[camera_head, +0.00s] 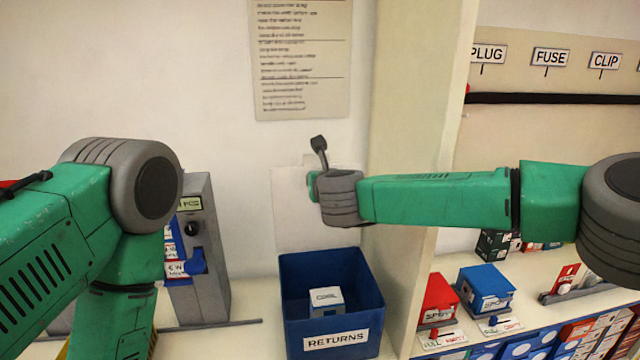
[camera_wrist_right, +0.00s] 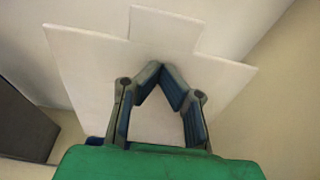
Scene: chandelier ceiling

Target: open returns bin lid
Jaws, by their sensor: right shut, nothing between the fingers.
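The blue returns bin (camera_head: 333,306) stands on the counter in the head view, with a "RETURNS" label on its front. Its top is uncovered, and a small white box (camera_head: 326,300) sits inside. A pale flat panel with a tab, apparently the lid (camera_head: 298,215), stands upright behind the bin against the wall. It also fills much of the right wrist view (camera_wrist_right: 85,70). My right gripper (camera_wrist_right: 162,72) is shut and empty in front of this panel; I cannot tell whether it touches. In the head view my right wrist hides part of the panel. My left gripper is out of sight.
A grey dispenser (camera_head: 205,255) stands left of the bin. A cream pillar (camera_head: 415,150) rises to its right. Beyond it are a red box (camera_head: 437,298), a blue box (camera_head: 486,288) and several cartons. A printed notice (camera_head: 300,60) hangs above.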

